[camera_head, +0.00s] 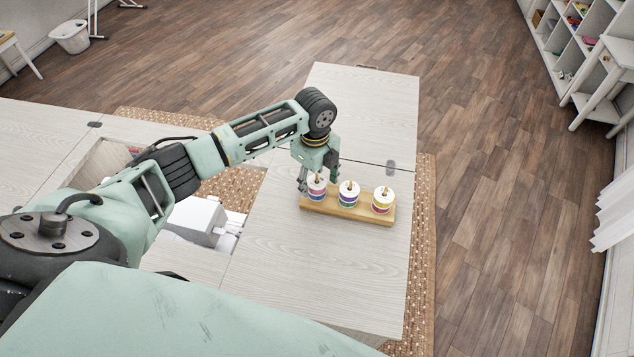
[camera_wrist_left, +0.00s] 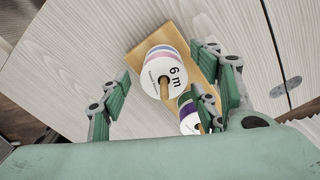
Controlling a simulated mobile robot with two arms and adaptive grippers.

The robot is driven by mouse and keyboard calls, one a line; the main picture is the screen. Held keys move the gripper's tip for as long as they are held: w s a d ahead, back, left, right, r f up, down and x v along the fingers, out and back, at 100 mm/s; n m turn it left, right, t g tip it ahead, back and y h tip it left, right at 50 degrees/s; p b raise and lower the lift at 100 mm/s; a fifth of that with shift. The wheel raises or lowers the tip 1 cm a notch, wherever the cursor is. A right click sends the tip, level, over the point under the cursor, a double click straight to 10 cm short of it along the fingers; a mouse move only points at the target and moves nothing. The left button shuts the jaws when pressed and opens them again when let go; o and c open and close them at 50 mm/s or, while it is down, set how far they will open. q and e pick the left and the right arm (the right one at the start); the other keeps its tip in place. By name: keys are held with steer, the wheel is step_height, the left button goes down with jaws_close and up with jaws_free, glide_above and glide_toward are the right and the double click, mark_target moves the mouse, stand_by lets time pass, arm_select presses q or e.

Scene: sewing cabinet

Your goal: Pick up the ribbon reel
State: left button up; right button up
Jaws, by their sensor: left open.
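Three ribbon reels stand in a row on pegs of a wooden holder (camera_head: 348,209). The left reel (camera_head: 317,188) has a white top and pink and blue bands; the middle reel (camera_head: 348,194) shows purple and green, and the right reel (camera_head: 382,200) pink and yellow. My left gripper (camera_head: 316,178) is at the left reel. In the left wrist view its open fingers (camera_wrist_left: 163,97) are on either side of the left reel (camera_wrist_left: 163,72), which is marked "6 m". The middle reel (camera_wrist_left: 188,118) is partly hidden behind a finger. My right gripper is not in view.
The holder stands on a pale wooden table top (camera_head: 330,270) with clear room in front of it. A white sewing machine (camera_head: 196,218) sits in the cabinet opening to the left. Shelves (camera_head: 590,45) stand far right.

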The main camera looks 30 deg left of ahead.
arm_select(q)
steer(key=shift+c, duration=0.6)
steer(key=c, duration=0.9)
steer(key=shift+w+r, duration=0.1)
steer(key=shift+r, duration=0.4)
step_height(320, 180, up, 8)
steer(key=shift+r+b, duration=0.25)
steer(key=shift+b, duration=0.65)
steer(key=shift+r, duration=0.3)
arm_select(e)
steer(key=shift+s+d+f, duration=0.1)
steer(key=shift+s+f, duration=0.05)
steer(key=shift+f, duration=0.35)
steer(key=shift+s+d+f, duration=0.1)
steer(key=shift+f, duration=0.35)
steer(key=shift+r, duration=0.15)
